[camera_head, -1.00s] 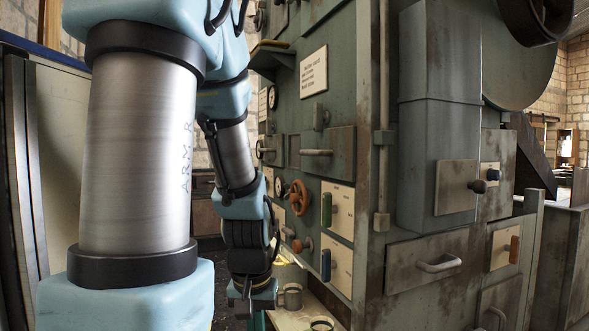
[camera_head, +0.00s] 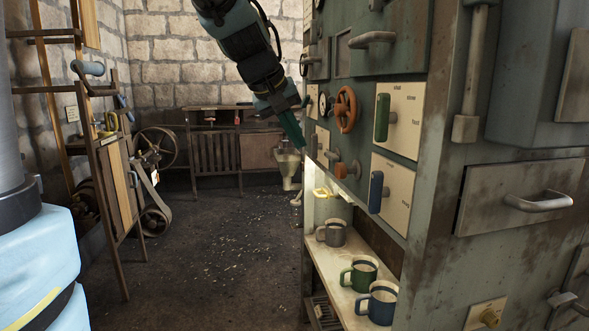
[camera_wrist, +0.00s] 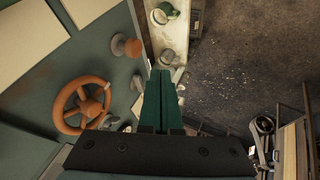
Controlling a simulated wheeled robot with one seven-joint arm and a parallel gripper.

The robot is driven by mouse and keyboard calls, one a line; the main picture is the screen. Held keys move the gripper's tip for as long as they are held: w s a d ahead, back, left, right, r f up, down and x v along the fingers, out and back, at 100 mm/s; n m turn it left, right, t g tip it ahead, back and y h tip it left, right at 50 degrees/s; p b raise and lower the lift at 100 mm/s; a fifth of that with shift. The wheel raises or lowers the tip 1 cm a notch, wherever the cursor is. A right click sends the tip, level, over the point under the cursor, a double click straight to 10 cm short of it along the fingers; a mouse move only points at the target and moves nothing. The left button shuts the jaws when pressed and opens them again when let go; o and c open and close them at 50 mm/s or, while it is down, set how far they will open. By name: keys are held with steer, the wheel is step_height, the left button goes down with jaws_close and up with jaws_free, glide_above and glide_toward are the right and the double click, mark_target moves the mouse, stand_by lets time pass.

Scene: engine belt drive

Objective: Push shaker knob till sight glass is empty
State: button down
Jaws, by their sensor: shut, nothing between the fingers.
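My gripper (camera_head: 297,142) is shut and empty, its green fingers beside the machine's control face, left of the orange handwheel (camera_head: 345,109). In the wrist view the closed fingers (camera_wrist: 161,90) show over the edge of the machine, with the handwheel (camera_wrist: 82,105) and an orange-brown knob (camera_wrist: 126,46) to their left. That knob also shows in the head view (camera_head: 341,171), low on the face. A green handle (camera_head: 382,117) and a blue handle (camera_head: 376,192) sit on cream plates. The labels are too small for me to tell which control is the shaker knob. I cannot make out the sight glass.
A shelf (camera_head: 330,265) under the controls holds a grey mug (camera_head: 332,233), a green mug (camera_head: 359,273) and a blue mug (camera_head: 378,303). A wooden rack (camera_head: 112,200) stands at left. The dark floor (camera_head: 220,250) between is mostly open.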

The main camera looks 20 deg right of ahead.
mark_target(341, 171)
steer(key=shift+w+r, duration=0.2)
steer(key=shift+r, duration=0.05)
steer(key=shift+f, duration=0.1)
steer(key=w+d+f+p, duration=0.2)
steer(key=d+f+p, duration=0.1)
steer(key=d+f, duration=0.5)
steer(key=shift+w+d+p, duration=0.35)
steer(key=shift+d, duration=0.2)
